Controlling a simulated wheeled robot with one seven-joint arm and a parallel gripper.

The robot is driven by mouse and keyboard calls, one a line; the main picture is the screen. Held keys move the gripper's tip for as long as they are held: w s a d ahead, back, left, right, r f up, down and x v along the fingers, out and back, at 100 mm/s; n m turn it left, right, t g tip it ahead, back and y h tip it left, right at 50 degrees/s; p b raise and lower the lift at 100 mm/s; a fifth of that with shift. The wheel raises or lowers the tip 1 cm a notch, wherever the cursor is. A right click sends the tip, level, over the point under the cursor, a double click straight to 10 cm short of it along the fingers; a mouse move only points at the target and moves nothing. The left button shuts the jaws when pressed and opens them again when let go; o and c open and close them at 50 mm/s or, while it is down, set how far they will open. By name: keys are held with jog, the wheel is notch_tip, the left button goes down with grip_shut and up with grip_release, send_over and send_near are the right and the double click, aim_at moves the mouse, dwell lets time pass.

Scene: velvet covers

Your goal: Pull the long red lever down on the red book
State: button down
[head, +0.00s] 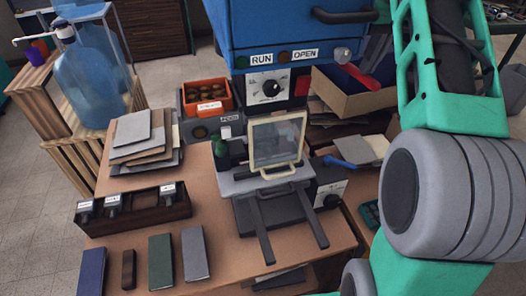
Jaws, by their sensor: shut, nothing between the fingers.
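A red lever (358,74) sits at the right side of the blue machine (290,28), with a pale round part at its upper end. It slants down to the right, over an open cardboard box. I cannot make out a red book; a small red patch (302,85) shows beside the dial panel under the machine, and I cannot tell what it is. My gripper is outside the view; only my green and grey arm links show, along the right side, and they hide the bench there.
A cream-framed clear panel (277,141) stands over a dark plate with two prongs (279,213). Blue (91,271), green (160,262) and grey (195,254) covers lie at the front left. A dark rack (134,210), board stack (140,147) and orange crate (206,110) stand behind.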

aim_at(367, 77)
jog(key=shift+s+f+b, duration=0.15)
jog(key=shift+f+b, duration=1.65)
jog(key=shift+b, duration=0.05)
